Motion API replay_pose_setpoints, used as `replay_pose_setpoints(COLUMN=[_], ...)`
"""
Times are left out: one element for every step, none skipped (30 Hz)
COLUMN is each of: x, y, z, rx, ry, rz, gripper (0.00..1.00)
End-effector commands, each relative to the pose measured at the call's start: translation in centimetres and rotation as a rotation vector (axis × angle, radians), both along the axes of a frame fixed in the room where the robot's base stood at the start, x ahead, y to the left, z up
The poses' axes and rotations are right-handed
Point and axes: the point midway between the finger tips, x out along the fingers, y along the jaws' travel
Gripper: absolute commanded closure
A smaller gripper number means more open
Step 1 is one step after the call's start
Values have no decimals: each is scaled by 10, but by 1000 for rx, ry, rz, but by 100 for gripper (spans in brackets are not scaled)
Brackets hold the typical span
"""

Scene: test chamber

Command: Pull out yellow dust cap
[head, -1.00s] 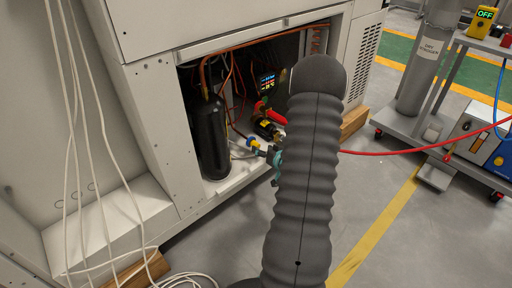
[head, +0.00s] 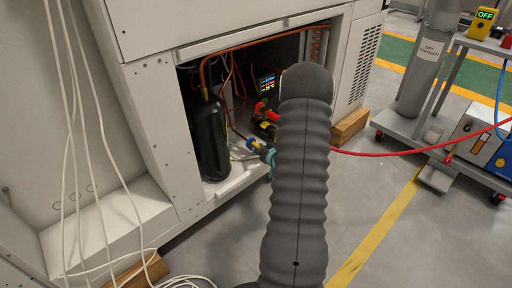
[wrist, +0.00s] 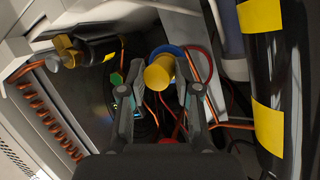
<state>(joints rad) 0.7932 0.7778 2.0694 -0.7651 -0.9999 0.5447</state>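The yellow dust cap (wrist: 160,74) shows in the wrist view as a short yellow cylinder with a blue ring (wrist: 166,54) around its far end. My gripper (wrist: 163,80) is open, with one finger on each side of the cap. A gap seems to show on both sides, though whether a pad touches it is hard to tell. In the head view, a small blue and yellow fitting (head: 250,144) shows low in the open bay, left of my arm. My arm hides most of my gripper there.
The open cabinet bay holds a black cylinder (head: 210,138), copper pipes, a small display (head: 267,86) and a red-handled fitting (head: 266,112). In the wrist view, a black pipe with yellow bands (wrist: 262,80) runs at the right and a copper coil (wrist: 45,112) at the left.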

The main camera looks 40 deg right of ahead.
Motion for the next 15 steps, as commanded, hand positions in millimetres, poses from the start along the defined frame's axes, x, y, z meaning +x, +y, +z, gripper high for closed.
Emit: replay_pose_setpoints(x=[0, 0, 0, 0, 0, 0, 0, 0, 0, 0, 0, 0, 0, 0, 0], y=[0, 0, 0, -1, -1, -1, -1, -1, -1, -1, -1, -1, -1, -1, -1], z=[0, 0, 0, 0, 0, 0, 0, 0, 0, 0, 0, 0, 0, 0, 0], rx=[-1, -1, -1, -1, -1, -1, -1, -1, -1, -1, -1, -1, -1, -1, 0], ry=[-1, -1, -1, -1, -1, -1, -1, -1, -1, -1, -1, -1, 0, 0, 0], rz=[-1, -1, -1, -1, -1, -1, -1, -1, -1, -1, -1, -1, -2, -2, -2], gripper=[92, 100, 100, 100, 100, 100, 74, 82, 92, 99, 100, 100, 100, 100, 100])
